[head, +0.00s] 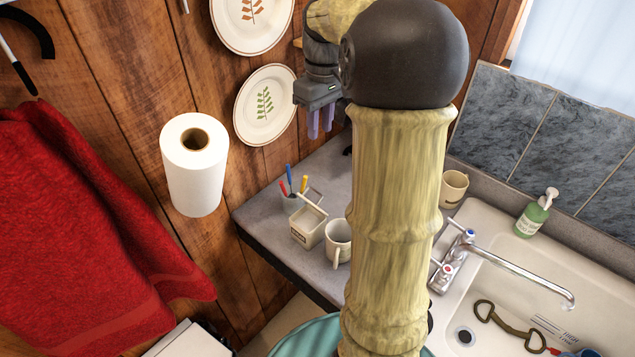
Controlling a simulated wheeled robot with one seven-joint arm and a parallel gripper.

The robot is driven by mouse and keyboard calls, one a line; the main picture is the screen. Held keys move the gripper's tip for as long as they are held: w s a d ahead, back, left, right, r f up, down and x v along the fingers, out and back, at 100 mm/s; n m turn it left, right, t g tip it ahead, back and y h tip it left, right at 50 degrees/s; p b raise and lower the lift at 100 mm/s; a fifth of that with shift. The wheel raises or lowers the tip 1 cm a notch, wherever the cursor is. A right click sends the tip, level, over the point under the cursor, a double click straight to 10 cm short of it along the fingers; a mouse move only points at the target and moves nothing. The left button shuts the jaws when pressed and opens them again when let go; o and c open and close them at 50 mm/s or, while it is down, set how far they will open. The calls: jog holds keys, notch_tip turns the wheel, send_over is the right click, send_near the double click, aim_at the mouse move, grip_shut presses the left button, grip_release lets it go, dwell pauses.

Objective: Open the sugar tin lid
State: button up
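A small cream square tin (307,226) with a dark label on its front stands on the grey counter, left of a white mug; I take it to be the sugar tin. A pale flap or rim shows at its top, but it is too small to tell whether the lid is open or shut. My gripper (320,122), with purple fingers pointing down, hangs above and behind the tin, in front of the wall plates. It is apart from the tin and seems to hold nothing. The gap between its fingers is unclear.
The white mug (338,243) stands close right of the tin. A pen cup (291,201) is just behind it. A beige mug (453,188), tap (512,266) and sink (485,227) lie right. A paper roll (194,165) is left. My arm hides mid-counter.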

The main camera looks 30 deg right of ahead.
jog(key=f+p, duration=0.1)
jog(key=f, duration=1)
jog(key=a+f+p, duration=0.1)
jog(key=f, duration=0.5)
jog(key=shift+s+f+p, duration=0.15)
jog(key=shift+f+p, duration=0.05)
jog(key=shift+p, duration=0.15)
grip_shut()
